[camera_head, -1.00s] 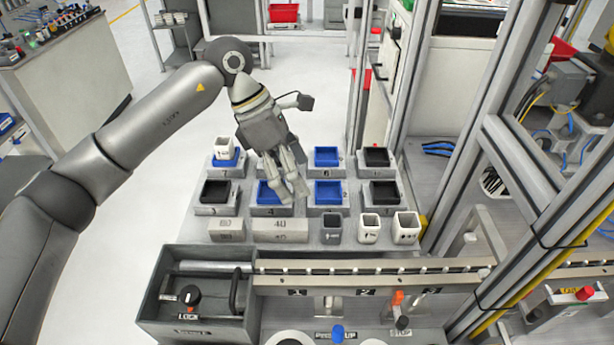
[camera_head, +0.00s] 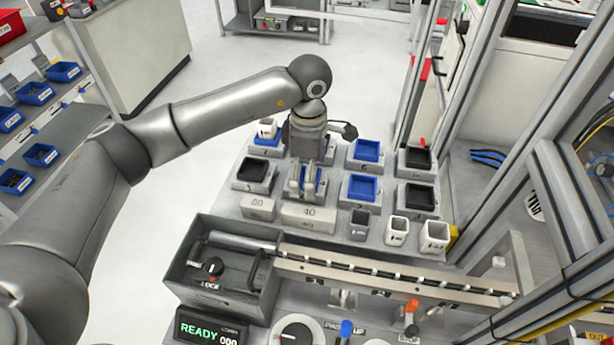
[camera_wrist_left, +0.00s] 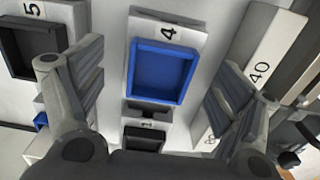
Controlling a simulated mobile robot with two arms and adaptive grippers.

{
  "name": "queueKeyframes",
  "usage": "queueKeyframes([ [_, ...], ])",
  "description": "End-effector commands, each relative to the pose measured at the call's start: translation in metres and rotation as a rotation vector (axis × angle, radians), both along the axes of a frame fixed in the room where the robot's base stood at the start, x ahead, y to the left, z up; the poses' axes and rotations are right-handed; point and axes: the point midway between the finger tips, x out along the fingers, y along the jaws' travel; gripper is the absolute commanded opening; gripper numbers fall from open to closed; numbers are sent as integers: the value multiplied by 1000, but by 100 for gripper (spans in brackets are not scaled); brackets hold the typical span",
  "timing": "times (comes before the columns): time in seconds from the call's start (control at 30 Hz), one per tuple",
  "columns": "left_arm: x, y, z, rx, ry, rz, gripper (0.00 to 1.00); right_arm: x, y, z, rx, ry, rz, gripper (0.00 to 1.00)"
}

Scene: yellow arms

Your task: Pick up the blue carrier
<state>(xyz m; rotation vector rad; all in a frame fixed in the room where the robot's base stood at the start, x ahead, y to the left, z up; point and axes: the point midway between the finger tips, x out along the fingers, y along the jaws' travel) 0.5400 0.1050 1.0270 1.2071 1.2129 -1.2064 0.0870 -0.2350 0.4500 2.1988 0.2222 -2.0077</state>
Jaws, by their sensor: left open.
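A square blue carrier (camera_wrist_left: 163,72) sits in the holder marked 4, centred between my open left fingers in the left wrist view. In the head view my left gripper (camera_head: 306,196) points down over this carrier and hides most of it. The fingers are spread either side of the carrier and nothing is between them; I cannot tell their exact height above it. Other blue carriers sit in the back-row holder marked 6 (camera_head: 366,150) and in the front row (camera_head: 361,188). Another blue carrier (camera_head: 267,142) at the back left bears a white cup. My right gripper is not in view.
Black carriers sit in holders at left (camera_head: 254,170) and right (camera_head: 417,160). Grey blocks (camera_head: 308,216) and several small cups (camera_head: 397,230) stand in front of the holders. A rail (camera_head: 390,275) and a grey box (camera_head: 225,270) lie nearer. A metal frame post rises at right.

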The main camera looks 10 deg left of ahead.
Motion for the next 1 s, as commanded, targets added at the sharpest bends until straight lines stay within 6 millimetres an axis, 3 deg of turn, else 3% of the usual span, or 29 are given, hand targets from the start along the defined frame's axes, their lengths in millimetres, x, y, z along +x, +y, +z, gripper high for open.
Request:
queueKeyframes([
  [0.2,-1,0,-22,0,2,-1,88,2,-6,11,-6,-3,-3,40],
  [0.43,0,0,-24,-1,-1,-1,88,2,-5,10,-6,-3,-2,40],
  [0.9,0,0,-23,-1,-1,0,29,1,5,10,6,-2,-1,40],
  [1.0,1,0,-22,-2,-2,0,29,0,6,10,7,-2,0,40],
])
